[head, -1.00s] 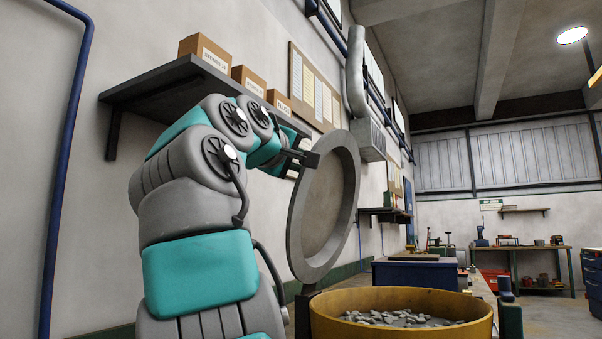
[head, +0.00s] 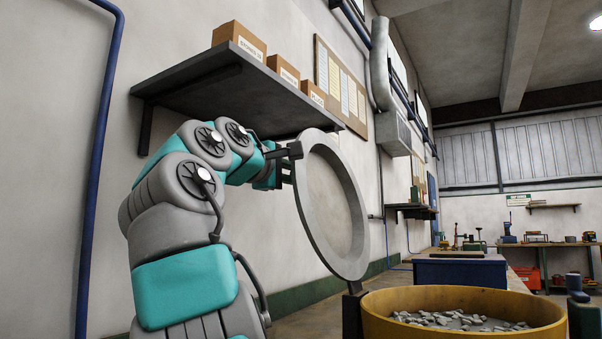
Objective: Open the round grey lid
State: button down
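The round grey lid (head: 356,190) stands raised on edge in the head view, tipped back past upright on the left side of the yellow round tub (head: 385,316). Its ringed face shows toward me. A dark post (head: 353,310) stands below it at the tub's left edge. My gripper (head: 290,153) is at the lid's upper left rim, close against it. The fingertips are small and partly hidden there, so I cannot tell whether they grip the rim. The tub is uncovered and holds many small grey pieces (head: 455,320).
A dark wall shelf (head: 235,95) with cardboard boxes (head: 238,40) hangs just above and behind my arm. The wall is close on the left, with a blue pipe (head: 98,160). A blue bench (head: 460,271) stands behind the tub.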

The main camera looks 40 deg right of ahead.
jog(key=shift+d+f, duration=0.1)
jog(key=shift+f, duration=0.05)
jog(key=c, duration=0.9)
grip_release()
jog(key=shift+s, duration=0.1)
jog(key=v, duration=0.8)
